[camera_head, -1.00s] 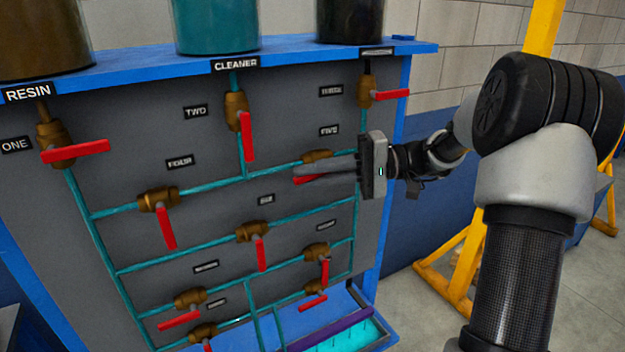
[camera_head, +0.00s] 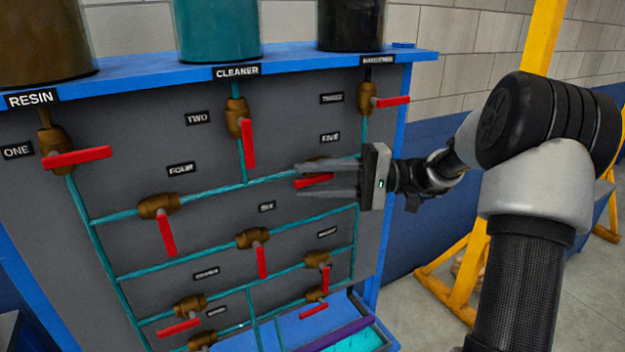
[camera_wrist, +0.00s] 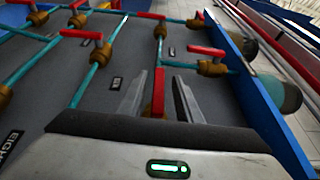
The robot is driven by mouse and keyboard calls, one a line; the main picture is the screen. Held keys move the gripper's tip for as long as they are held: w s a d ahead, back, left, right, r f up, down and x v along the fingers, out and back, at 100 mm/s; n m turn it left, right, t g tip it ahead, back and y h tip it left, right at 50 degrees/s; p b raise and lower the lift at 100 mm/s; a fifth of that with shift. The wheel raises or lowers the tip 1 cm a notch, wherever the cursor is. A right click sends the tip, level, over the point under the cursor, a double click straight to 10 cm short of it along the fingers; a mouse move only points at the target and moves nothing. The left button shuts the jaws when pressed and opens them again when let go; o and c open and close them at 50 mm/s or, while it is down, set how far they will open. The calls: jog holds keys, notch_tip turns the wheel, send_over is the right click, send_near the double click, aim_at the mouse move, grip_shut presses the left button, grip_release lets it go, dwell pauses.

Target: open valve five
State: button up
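The brass body is mostly hidden behind the upper finger. My gripper (camera_head: 298,180) reaches in from the right. It is open, with one finger above the red handle and one below it. In the wrist view a red handle (camera_wrist: 158,92) stands between the two spread fingers (camera_wrist: 160,98), with a visible gap on the right side. Contact cannot be told.
Valve three (camera_head: 367,98) is above my gripper, with its red handle pointing right. Valve six (camera_head: 252,238) is lower left and valve two (camera_head: 238,118) upper left. Several more valves sit low on the panel. A yellow frame (camera_head: 450,285) stands at right.

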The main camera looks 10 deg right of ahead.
jog(key=s+d+b, duration=0.1)
jog(key=d, duration=1.6)
jog(key=shift+s+d+f, duration=0.2)
